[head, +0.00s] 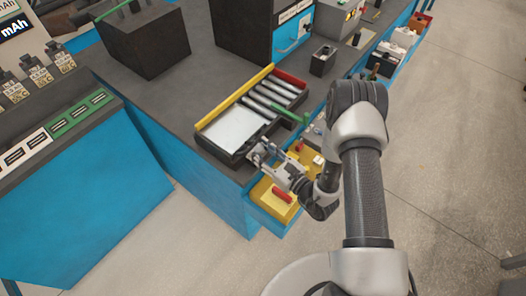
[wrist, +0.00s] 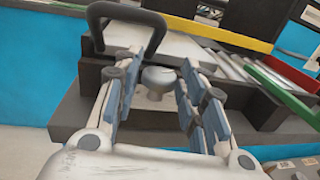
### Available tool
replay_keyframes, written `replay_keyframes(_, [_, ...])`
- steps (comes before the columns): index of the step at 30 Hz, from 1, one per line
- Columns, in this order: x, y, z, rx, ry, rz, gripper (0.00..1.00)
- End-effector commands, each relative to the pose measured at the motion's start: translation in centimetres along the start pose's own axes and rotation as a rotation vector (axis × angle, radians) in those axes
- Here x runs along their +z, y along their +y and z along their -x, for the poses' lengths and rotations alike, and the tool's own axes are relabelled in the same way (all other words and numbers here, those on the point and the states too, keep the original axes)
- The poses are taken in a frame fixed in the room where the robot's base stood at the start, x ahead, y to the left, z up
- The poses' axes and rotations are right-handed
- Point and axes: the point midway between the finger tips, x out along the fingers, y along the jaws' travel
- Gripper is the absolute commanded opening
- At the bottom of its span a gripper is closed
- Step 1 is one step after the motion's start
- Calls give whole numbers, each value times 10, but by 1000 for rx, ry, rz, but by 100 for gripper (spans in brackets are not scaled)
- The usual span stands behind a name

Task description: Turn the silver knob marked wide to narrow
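The silver knob (wrist: 158,77) is a round, pale metal knob on the front of the dark sorting device (head: 215,153). In the wrist view it sits between the two fingers of my gripper (wrist: 160,68). The fingers are apart on either side of it, with the right one very near it; I cannot tell whether they touch it. No marking on the knob is legible. In the head view my gripper (head: 263,153) is at the device's near front corner and hides the knob.
The device has a white plate (head: 233,128), metal rollers and yellow, red and green rails. A yellow tray (head: 268,198) with small parts lies below my wrist. A dark box (head: 150,42) stands behind on the bench.

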Motion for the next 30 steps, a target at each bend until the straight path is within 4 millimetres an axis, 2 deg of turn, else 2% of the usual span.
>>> replay_keyframes(5, [-1,-1,13,-4,4,-3,38])
replay_keyframes(12, [-1,-2,64,-10,3,-5,38])
replay_keyframes(18, [-1,-2,100,-6,2,-3,38])
replay_keyframes(24, [0,-1,117,-3,1,-1,38])
replay_keyframes(30, [0,0,120,1,0,0,38])
